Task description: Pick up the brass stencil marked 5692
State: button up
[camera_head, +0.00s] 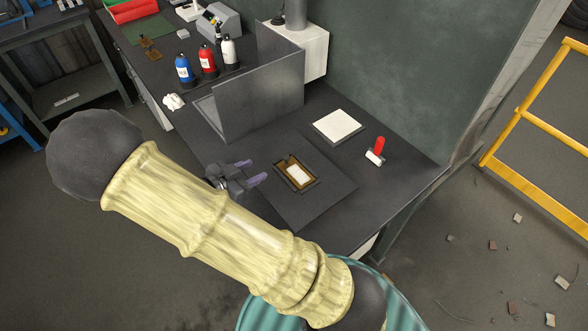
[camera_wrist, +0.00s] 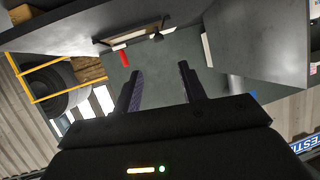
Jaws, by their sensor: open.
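A brass stencil frame (camera_head: 280,166) with a white piece inside it lies on a dark plate on the bench, in the middle of the head view.
A grey sheet-metal screen (camera_head: 265,100) stands behind my gripper. Blue, red and white bottles (camera_head: 207,60) stand beyond it. A white pad (camera_head: 338,125) and a red-handled roller (camera_head: 377,150) lie to the right. The bench's front right is clear.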

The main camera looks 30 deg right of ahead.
send_near(285, 157)
jog(key=x, duration=0.5)
jog(key=shift+d+r+p, duration=0.15)
jog(key=shift+d+p, duration=0.05)
jog(key=shift+p, duration=0.2)
jog(key=shift+f+p+x, duration=0.2)
jog(key=shift+p+x, duration=0.45)
jog(key=shift+x, duration=2.05)
jog(key=shift+a, duration=0.1)
grip_shut()
notch_tip(285, 157, up, 10)
jog(key=shift+b, duration=0.3)
